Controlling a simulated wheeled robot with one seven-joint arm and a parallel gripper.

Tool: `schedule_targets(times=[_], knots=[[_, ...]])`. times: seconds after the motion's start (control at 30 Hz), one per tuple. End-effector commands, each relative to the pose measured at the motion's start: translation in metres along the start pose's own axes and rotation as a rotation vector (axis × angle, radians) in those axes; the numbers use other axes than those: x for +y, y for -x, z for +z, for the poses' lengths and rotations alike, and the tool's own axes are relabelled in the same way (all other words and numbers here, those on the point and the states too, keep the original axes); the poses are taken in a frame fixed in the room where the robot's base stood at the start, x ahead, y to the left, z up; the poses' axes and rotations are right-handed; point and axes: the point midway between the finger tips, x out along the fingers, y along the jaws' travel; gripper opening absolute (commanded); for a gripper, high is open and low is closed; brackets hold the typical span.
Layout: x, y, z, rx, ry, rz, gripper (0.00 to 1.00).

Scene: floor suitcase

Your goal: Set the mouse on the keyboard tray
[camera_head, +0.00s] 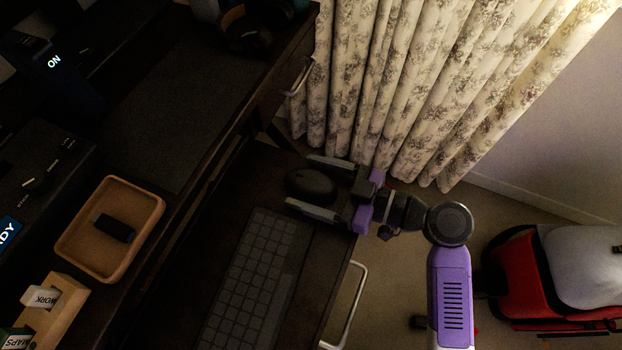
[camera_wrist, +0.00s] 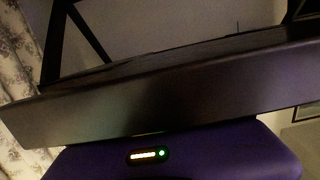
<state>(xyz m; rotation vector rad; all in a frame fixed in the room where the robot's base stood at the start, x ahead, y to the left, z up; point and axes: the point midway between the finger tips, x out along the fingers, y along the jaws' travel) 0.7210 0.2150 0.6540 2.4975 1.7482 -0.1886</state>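The black mouse (camera_head: 311,186) is at the right end of the dark keyboard tray (camera_head: 243,196), just beyond the black keyboard (camera_head: 256,275). My gripper (camera_head: 298,180) reaches in from the right, with one grey finger on each side of the mouse. The fingers stand wide apart, and a narrow dark gap shows between the upper finger and the mouse. Whether the mouse's underside touches the tray is too dark to tell. The wrist view does not show the mouse or the fingertips.
A wooden tray (camera_head: 73,237) with a dark item stands on the desk above the keyboard tray. A metal handle (camera_head: 347,306) is at the tray's right edge. Floral curtains (camera_head: 425,80) hang behind. A red and grey suitcase-like object (camera_head: 540,280) is on the floor at right.

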Motion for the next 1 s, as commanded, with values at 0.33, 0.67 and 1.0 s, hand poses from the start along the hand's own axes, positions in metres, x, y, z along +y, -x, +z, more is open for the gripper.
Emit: schedule_targets(times=[0.33,0.67,1.0], knots=[[0.001,0.006,-0.003,0.0,-0.001,0.003,0.78],[0.001,0.071,-0.004,0.0,-0.001,0.004,0.78],[0.001,0.117,-0.003,0.0,-0.001,0.002,0.78]])
